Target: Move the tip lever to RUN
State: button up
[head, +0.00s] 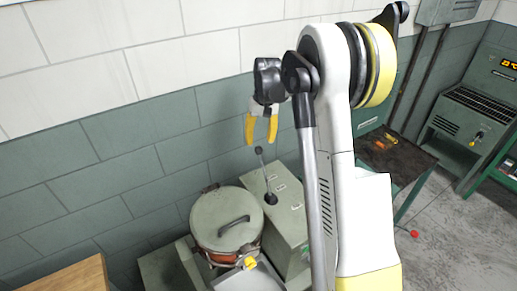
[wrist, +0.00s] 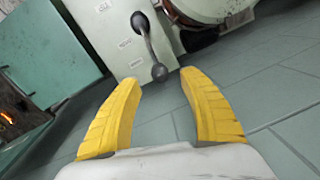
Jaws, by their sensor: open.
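The tip lever (head: 263,172) is a thin metal rod with a dark ball knob, rising from a dark pivot on a grey-green box (head: 290,222). In the head view its knob is just below my gripper (head: 260,138), whose yellow fingers point down. In the wrist view the tip lever (wrist: 150,45) extends toward my gripper (wrist: 162,77), with the knob near the gap between the fingertips. My gripper is open and holds nothing. Whether a finger touches the knob I cannot tell. Small label plates (wrist: 125,43) beside the lever are too small to read.
A round lidded pot (head: 225,218) with a black handle stands left of the box. A tiled wall (head: 110,140) is behind. A dark-topped bench (head: 400,160) is right of my arm, and a green machine (head: 470,120) stands at far right. A wooden surface (head: 70,280) is at lower left.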

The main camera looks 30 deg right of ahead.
aim_at(259, 147)
notch_tip(259, 147, down, 5)
jog(key=shift+w+a+f, duration=0.1)
jog(key=shift+a+f, duration=0.05)
grip_shut()
jog(key=s+r+t+b, duration=0.2)
jog(key=s+t, duration=0.1)
jog(key=s, duration=0.3)
jog(key=shift+s+t, duration=0.25)
jog(key=shift+t, duration=0.15)
grip_release()
